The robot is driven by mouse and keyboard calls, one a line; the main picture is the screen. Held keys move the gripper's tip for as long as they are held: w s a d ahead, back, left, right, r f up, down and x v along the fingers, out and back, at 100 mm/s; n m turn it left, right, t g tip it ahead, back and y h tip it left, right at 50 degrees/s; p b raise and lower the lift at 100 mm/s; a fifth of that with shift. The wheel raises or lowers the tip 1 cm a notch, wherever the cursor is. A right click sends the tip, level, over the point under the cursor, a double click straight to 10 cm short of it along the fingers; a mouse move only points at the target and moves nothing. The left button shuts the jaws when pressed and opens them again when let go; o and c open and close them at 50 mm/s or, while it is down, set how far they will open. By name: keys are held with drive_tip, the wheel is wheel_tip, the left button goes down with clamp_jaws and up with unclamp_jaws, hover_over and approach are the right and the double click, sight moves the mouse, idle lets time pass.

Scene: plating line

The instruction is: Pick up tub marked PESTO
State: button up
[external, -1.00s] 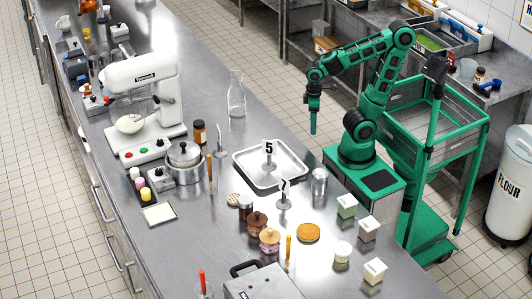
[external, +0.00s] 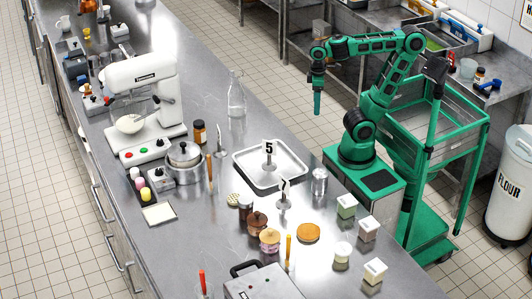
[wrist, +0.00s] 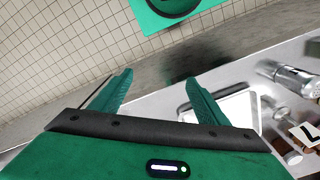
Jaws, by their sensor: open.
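Several small pale tubs stand on the right end of the steel counter in the external view: a green-tinted tub (external: 346,207), a brownish tub (external: 367,229), a round white-lidded tub (external: 342,252) and a white-topped tub (external: 374,271). Their lid markings are too small to read, so I cannot tell which says PESTO. My gripper (external: 317,105) is raised, above and beyond the counter's far edge, up and left of the tubs. In the wrist view my gripper (wrist: 160,82) is open, with nothing between its fingers. No tub is visible there.
A metal tray (external: 243,165) with a number 5 stand and a steel shaker (external: 319,181) lie near the tubs. Jars (external: 257,224), an orange-topped disc (external: 308,232) and a number stand (external: 284,197) crowd the middle. Bare counter lies around the glass bottle (external: 237,95).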

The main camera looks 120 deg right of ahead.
drive_tip(key=w+a+f+t+h, duration=0.1)
drive_tip(key=w+a+h, duration=0.15)
drive_tip(key=w, duration=0.45)
drive_tip(key=w+a+f+t+h, duration=0.1)
drive_tip(key=w+a, duration=0.3)
drive_tip(key=w, duration=0.4)
drive_tip(key=w+a+n+t+h, duration=0.1)
drive_tip(key=w+a+t, duration=0.1)
drive_tip(key=w+a, duration=0.35)
drive_tip(key=w+a+n+t, duration=0.1)
drive_tip(key=w+a, duration=0.1)
drive_tip(key=a, duration=0.6)
wheel_tip(320, 180, up, 3)
drive_tip(key=n+t+y, duration=0.4)
drive_tip(key=t, duration=0.4)
hover_over(351, 199)
drive_tip(key=shift+t+h, duration=0.25)
drive_tip(key=shift+t, duration=0.05)
drive_tip(key=f, duration=1)
drive_tip(key=shift+w+d+f, duration=0.1)
drive_tip(key=shift+w+f, duration=0.15)
drive_tip(key=shift+f, duration=0.05)
drive_tip(key=shift+w+f, duration=0.1)
drive_tip(key=shift+f, duration=0.15)
drive_tip(key=shift+x, duration=2.35)
drive_tip(key=shift+r, duration=0.1)
